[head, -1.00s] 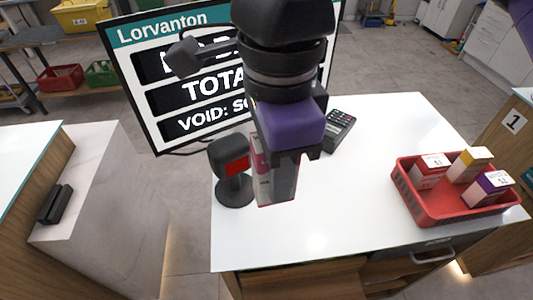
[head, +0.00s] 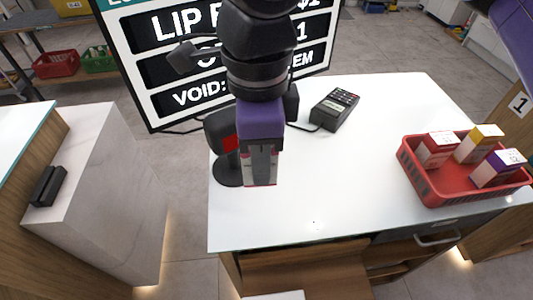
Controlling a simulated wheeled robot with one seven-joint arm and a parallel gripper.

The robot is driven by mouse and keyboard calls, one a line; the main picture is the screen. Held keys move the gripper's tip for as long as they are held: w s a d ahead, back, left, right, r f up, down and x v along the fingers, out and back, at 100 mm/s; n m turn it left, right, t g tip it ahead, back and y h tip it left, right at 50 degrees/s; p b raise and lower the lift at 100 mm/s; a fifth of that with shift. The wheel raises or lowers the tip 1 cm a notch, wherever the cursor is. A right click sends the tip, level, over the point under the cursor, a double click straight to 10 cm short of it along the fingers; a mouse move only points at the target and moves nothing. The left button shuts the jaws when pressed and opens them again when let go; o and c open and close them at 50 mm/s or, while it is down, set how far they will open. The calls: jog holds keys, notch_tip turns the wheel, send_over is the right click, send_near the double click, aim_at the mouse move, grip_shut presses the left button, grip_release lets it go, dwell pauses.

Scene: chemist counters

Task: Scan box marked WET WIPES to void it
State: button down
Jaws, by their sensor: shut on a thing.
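My gripper (head: 260,152) is shut on a pale grey box with pink edges (head: 261,174). It holds the box upright over the counter, close to the right of the scanner. The lettering on this box cannot be read, so I cannot tell whether it says WET WIPES. The black scanner with a red window (head: 231,143) stands on a round base on the white counter and is partly hidden behind my arm. The screen (head: 170,70) behind shows "LIP B…", "$1", "1" and "VOID: …EM", partly covered by my arm.
A red basket (head: 432,190) at the right holds a red-and-white box (head: 437,149), a yellow-topped box (head: 479,144) and a purple-and-white box (head: 498,167). A black card terminal (head: 335,109) stands further back. The middle and front of the counter (head: 340,190) are clear.

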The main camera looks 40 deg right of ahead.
jog(key=shift+w+d+f+b, duration=0.1)
jog(key=shift+w+f+b, duration=0.1)
jog(key=shift+f+b, duration=0.75)
jog(key=shift+w+a+f+b, duration=0.1)
jog(key=shift+w+f+b, duration=0.1)
jog(key=shift+f+b, duration=0.7)
jog(key=shift+w+d+f+b, duration=0.1)
jog(key=shift+w+f+b, duration=0.1)
jog(key=shift+f+b, duration=0.75)
